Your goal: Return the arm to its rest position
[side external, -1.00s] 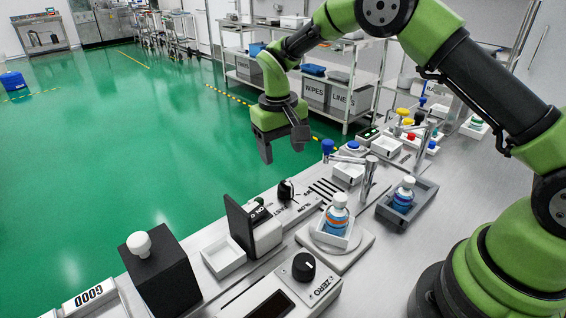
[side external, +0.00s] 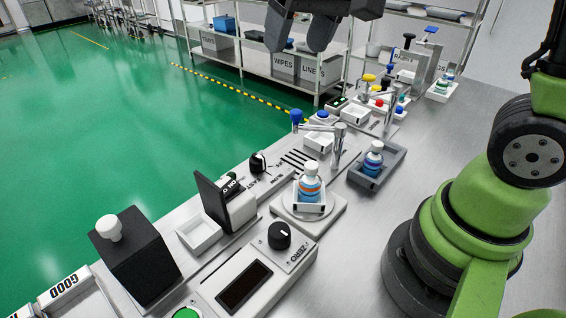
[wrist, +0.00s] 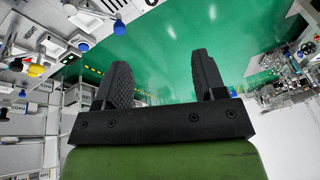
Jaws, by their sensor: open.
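My gripper (side external: 296,37) is at the top edge of the side view, high above the bench and cut off by the frame. Its two dark fingers are apart with nothing between them. In the wrist view the gripper (wrist: 162,85) shows open fingers against the green floor. My arm's green base stands at the right of the side view; the links between it and the gripper are mostly out of frame.
A bottle (side external: 309,183) stands in a white tray on a round platform, and another bottle (side external: 373,159) is in a grey tray (side external: 394,160). A black box with a white knob (side external: 108,228) is at the left. A shelf (side external: 262,76) stands behind. The air above the bench is clear.

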